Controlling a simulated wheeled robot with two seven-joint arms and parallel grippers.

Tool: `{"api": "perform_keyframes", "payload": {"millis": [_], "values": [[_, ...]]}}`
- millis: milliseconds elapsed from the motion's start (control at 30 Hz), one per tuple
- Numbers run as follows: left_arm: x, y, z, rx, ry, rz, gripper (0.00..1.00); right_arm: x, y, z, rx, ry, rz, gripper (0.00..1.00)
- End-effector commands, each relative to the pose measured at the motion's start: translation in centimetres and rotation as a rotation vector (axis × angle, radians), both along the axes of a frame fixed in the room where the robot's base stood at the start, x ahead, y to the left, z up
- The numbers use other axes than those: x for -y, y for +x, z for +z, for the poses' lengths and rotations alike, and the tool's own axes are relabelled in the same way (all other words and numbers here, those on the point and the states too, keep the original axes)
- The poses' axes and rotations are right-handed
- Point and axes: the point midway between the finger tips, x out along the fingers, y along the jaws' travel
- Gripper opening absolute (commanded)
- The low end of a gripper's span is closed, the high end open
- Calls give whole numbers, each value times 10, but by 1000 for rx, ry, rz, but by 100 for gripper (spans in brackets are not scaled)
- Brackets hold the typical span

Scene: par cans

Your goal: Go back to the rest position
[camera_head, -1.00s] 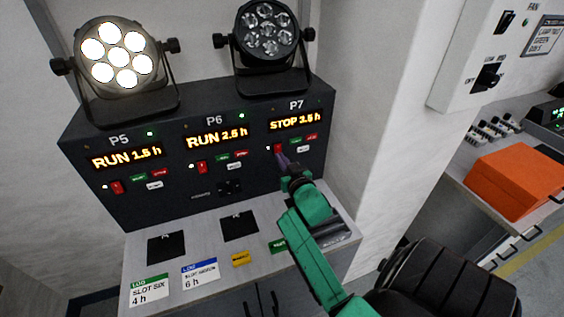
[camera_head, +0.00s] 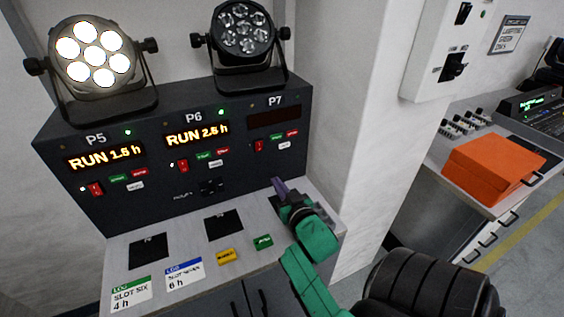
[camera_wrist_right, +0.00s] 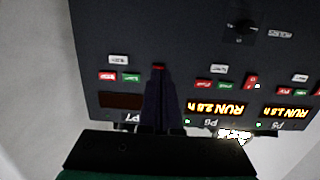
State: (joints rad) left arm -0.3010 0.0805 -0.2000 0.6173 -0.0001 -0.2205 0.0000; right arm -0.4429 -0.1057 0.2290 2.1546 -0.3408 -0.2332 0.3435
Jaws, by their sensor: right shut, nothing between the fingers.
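My right gripper (camera_head: 279,187) is shut and empty in the head view, in front of and below the P7 section of the dark control panel (camera_head: 250,172). It is apart from the P7 red switch (camera_head: 259,146). The P7 display (camera_head: 274,116) is dark. In the right wrist view my shut fingers (camera_wrist_right: 160,100) point at the panel, beside the dark P7 display (camera_wrist_right: 121,100). My left gripper is not in view.
A lit par can (camera_head: 92,55) and an unlit one (camera_head: 243,30) stand on the panel top. An orange case (camera_head: 492,168) sits on the right bench, beyond a white wall column (camera_head: 365,110).

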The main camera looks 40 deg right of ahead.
Motion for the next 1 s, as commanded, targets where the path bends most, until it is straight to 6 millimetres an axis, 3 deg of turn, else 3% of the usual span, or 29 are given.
{"api": "perform_keyframes", "payload": {"millis": [100,200,400,767,867,1000], "values": [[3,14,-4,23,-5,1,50,-5,-16,-4,-2,1,0,0],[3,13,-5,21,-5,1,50,-7,-21,-3,0,0,0,0],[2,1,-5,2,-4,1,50,-7,-21,-2,1,0,0,0],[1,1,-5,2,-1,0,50,-7,-21,-3,-5,2,0,0],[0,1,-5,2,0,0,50,-13,-20,-15,-78,21,9,0],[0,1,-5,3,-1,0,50,-43,-28,-58,-366,74,67,0]]}}
